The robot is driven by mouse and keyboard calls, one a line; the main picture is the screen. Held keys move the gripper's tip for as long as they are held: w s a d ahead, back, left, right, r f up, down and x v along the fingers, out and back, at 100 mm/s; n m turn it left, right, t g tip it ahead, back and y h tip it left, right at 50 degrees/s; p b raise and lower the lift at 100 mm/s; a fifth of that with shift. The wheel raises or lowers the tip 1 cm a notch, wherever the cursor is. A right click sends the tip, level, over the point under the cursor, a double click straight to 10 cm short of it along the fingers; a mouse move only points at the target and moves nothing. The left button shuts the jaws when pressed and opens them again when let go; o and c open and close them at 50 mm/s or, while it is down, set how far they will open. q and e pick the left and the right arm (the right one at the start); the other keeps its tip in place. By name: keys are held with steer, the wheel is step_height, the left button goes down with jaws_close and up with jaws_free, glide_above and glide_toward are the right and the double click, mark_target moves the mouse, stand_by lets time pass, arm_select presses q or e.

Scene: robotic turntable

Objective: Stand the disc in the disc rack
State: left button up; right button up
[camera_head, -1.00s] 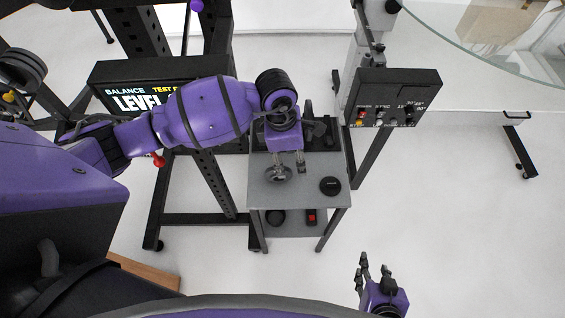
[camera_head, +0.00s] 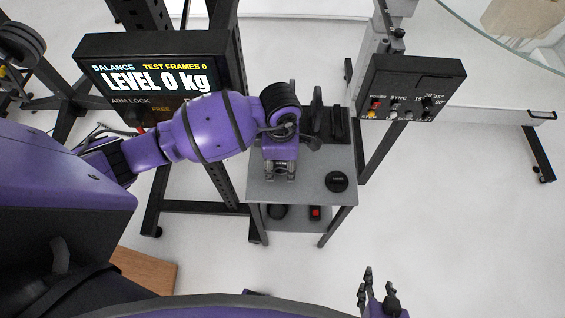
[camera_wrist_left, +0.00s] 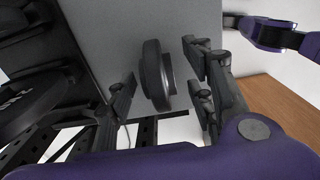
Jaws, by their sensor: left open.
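A black disc (camera_head: 336,181) with a raised hub lies on the grey table near its front right. A black disc with a hub, apparently the same one, shows in the left wrist view (camera_wrist_left: 157,75), between the lines of my open fingers and apart from them. My left gripper (camera_head: 280,177) is open and empty above the table, left of the disc. The black disc rack (camera_head: 338,125) stands at the table's back right, with upright dark parts; my gripper and wrist partly hide that area. My right gripper (camera_head: 377,277) is away from the table at the bottom, fingers apart.
The table (camera_head: 310,190) has a lower shelf with a dark round item (camera_head: 277,212) and a red-buttoned box (camera_head: 315,213). A display reading LEVEL 0 kg (camera_head: 155,80) stands left, and a control box (camera_head: 412,88) stands right. Table space between gripper and disc is clear.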

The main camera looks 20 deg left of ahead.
arm_select(q)
steer(key=shift+r, duration=0.15)
jaws_close()
steer(key=shift+w, duration=0.1)
